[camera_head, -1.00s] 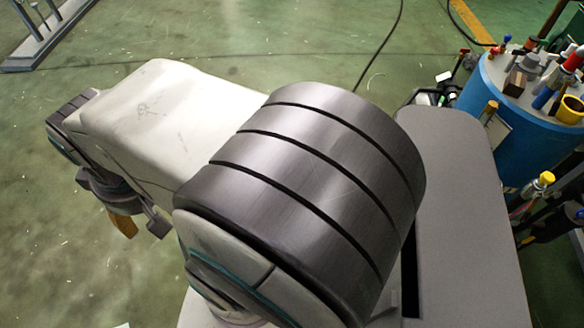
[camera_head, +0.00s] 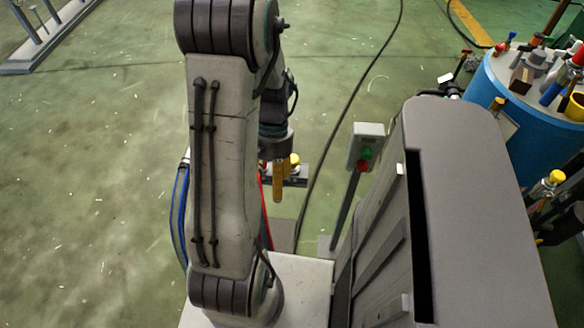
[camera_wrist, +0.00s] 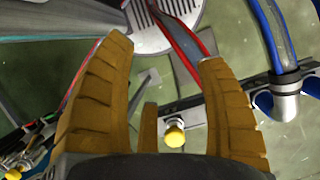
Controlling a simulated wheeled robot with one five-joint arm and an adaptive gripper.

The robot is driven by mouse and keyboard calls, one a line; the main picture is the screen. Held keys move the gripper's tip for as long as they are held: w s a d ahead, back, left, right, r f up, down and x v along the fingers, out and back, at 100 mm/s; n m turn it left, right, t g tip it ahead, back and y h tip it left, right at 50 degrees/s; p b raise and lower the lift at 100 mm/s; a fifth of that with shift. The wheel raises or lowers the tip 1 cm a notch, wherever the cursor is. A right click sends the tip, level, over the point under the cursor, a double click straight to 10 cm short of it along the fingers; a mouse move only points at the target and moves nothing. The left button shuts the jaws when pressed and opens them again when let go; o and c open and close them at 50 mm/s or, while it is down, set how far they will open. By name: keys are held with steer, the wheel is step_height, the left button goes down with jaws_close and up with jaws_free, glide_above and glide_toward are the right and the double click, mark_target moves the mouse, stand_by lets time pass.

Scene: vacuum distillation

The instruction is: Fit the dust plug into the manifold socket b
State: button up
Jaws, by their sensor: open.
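My gripper (camera_head: 279,185) hangs below my raised arm in the head view, its orange fingers partly seen. In the wrist view my gripper (camera_wrist: 164,52) is open, with nothing held between its ribbed fingers. A small yellow round-headed piece (camera_wrist: 174,135) shows between the fingers, on or just in front of a dark bar. It may be the dust plug; I cannot tell. A yellow piece (camera_head: 294,158) also shows beside the gripper in the head view. The dark bar (camera_wrist: 250,100) carries a metal fitting and blue round parts. I cannot tell which part is socket b.
Blue hoses (camera_wrist: 268,30) and red hoses (camera_wrist: 180,38) run near the bar. A post with red and green buttons (camera_head: 366,147) stands right of my arm. A blue drum (camera_head: 530,120) with several tools stands at the far right.

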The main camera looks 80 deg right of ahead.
steer(key=s+d+f+m, duration=0.2)
steer(key=s+d+f, duration=0.1)
steer(key=f, duration=0.1)
steer(key=m+h, duration=0.3)
steer(key=m, duration=0.1)
glide_above(293, 159)
steer(key=a, duration=0.1)
steer(key=shift+s+a+r, duration=0.15)
steer(key=shift+s+r, duration=0.05)
steer(key=shift+r, duration=0.2)
steer(key=shift+d+m+h, duration=0.3)
steer(key=shift+d+m, duration=0.1)
steer(key=shift+m, duration=0.1)
steer(key=shift+f, duration=0.1)
steer(key=shift+f+m, duration=0.3)
steer(key=shift+f, duration=0.25)
steer(key=shift+w+d+f, duration=0.15)
steer(key=shift+f, duration=1.4)
steer(key=shift+w+d+f, duration=0.15)
steer(key=shift+f, duration=1.35)
jaws_close()
